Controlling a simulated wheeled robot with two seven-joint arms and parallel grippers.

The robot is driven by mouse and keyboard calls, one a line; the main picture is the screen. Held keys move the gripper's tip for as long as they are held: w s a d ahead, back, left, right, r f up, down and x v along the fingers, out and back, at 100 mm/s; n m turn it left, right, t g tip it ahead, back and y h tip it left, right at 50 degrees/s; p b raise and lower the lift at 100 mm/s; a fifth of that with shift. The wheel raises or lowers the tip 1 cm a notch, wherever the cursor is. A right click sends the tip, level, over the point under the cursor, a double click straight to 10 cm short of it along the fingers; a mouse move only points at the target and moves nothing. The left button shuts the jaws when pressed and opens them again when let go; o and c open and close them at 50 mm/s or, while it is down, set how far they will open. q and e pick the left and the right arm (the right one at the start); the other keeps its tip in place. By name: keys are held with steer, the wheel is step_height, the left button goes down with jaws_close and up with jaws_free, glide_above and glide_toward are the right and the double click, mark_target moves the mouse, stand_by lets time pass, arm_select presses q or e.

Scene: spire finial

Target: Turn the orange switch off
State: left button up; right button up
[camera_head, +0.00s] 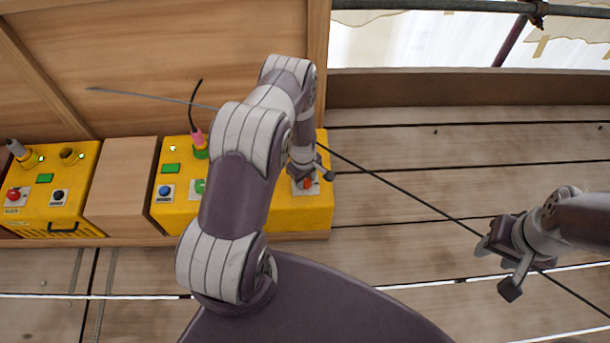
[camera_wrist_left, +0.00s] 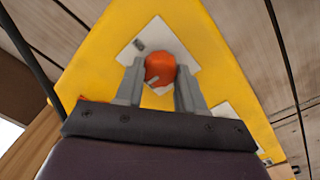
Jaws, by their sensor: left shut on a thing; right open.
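The orange switch (camera_wrist_left: 160,69) is a round knob on a white plate, on top of a yellow box (camera_wrist_left: 97,60). In the left wrist view my left gripper (camera_wrist_left: 160,80) has a finger on each side of the knob and is shut on it. In the head view the orange switch (camera_head: 306,184) shows at the right end of the yellow box (camera_head: 290,215), partly covered by my left gripper (camera_head: 312,178). A light mark shows on the knob's lower edge. My right gripper (camera_head: 499,268) is open and empty over the planks at the right.
The same box carries a blue button (camera_head: 165,191), a green button (camera_head: 200,186) and a pink plug (camera_head: 197,137) with a black cable. Another yellow box (camera_head: 60,215) stands left, past a wooden block (camera_head: 120,190).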

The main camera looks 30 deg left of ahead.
arm_select(q)
steer(key=shift+n, duration=0.3)
steer(key=o, duration=1)
steer(key=shift+o, duration=0.2)
steer(key=shift+r, duration=0.1)
step_height(320, 180, up, 12)
steer(key=p, duration=0.5)
steer(key=shift+s+r, duration=0.25)
steer(key=shift+s, duration=0.05)
steer(key=shift+a, duration=0.1)
